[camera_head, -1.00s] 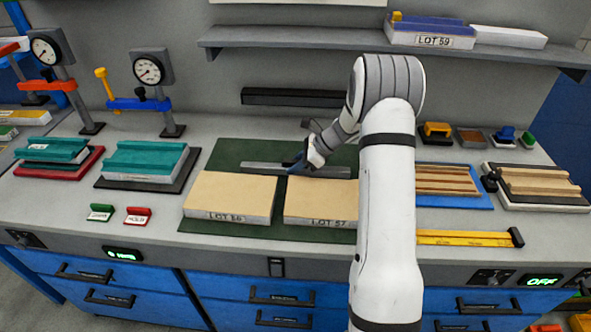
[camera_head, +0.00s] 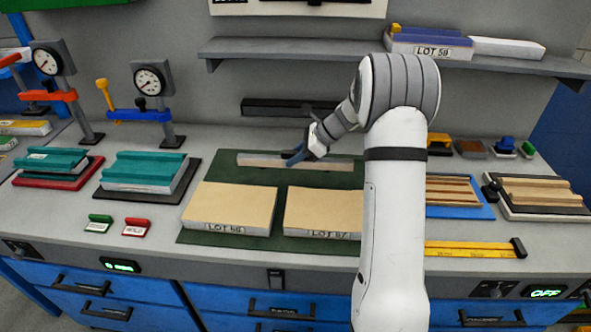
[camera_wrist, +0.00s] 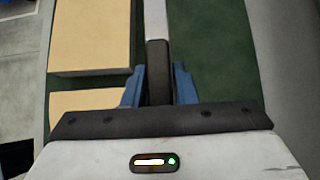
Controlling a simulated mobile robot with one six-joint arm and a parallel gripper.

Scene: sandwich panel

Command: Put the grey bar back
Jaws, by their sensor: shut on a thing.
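The long grey bar (camera_head: 335,163) lies crosswise above the rear part of the dark green mat (camera_head: 232,239), behind two tan-topped blocks, LOT 56 (camera_head: 232,204) and LOT 57 (camera_head: 322,208). My gripper (camera_head: 293,156) has blue fingers and is shut on the bar near its middle. In the wrist view the bar (camera_wrist: 155,20) runs away from between the fingers (camera_wrist: 158,88), with a dark section at the grip. It is apart from the blocks there. I cannot tell whether it touches the mat.
A black ledge (camera_head: 290,107) is on the wall behind the mat. Teal parts (camera_head: 145,168) and dial gauges stand at left. Wooden-strip panels (camera_head: 540,191) and a yellow ruler (camera_head: 470,249) are at right. My arm hides the mat's right side.

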